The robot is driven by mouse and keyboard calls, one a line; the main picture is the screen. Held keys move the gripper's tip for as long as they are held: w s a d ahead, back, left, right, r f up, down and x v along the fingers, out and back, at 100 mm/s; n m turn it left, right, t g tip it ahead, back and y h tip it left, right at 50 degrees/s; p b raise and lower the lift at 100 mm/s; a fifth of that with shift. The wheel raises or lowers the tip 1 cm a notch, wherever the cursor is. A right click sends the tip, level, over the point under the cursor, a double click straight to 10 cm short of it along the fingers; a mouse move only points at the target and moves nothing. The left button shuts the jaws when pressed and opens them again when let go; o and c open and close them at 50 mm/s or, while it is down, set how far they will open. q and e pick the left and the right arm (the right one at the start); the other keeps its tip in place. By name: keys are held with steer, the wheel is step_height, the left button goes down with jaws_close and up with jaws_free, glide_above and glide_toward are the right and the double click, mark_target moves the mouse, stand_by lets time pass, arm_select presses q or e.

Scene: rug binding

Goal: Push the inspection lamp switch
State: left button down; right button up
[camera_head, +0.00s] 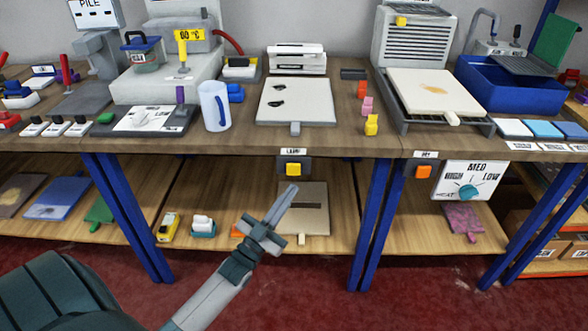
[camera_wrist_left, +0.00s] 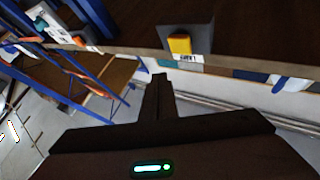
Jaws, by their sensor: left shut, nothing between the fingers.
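The lamp switch is a yellow button (camera_head: 293,169) on a dark box under the table's front edge, below a label reading LAMP. It also shows as a yellow block on a dark plate in the left wrist view (camera_wrist_left: 180,44). My left gripper (camera_head: 292,188) is shut and empty, its fingertips just below the switch in the head view. In the left wrist view the closed fingers (camera_wrist_left: 161,78) point toward the switch, with a visible gap between. I cannot tell the exact depth of the gap. My right gripper is not in view.
An orange button (camera_head: 424,172) labelled DRY and a HIGH-MED-LOW dial (camera_head: 468,191) sit to the right along the same edge. Blue table legs (camera_head: 373,222) flank the switch. A lower shelf (camera_head: 335,235) holds a beige board (camera_head: 303,208). A white board (camera_head: 297,103) lies above.

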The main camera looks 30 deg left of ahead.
arm_select(q)
steer(key=shift+s+d+p, duration=0.3)
steer(key=shift+s+d, duration=0.25)
steer(key=shift+s, duration=0.3)
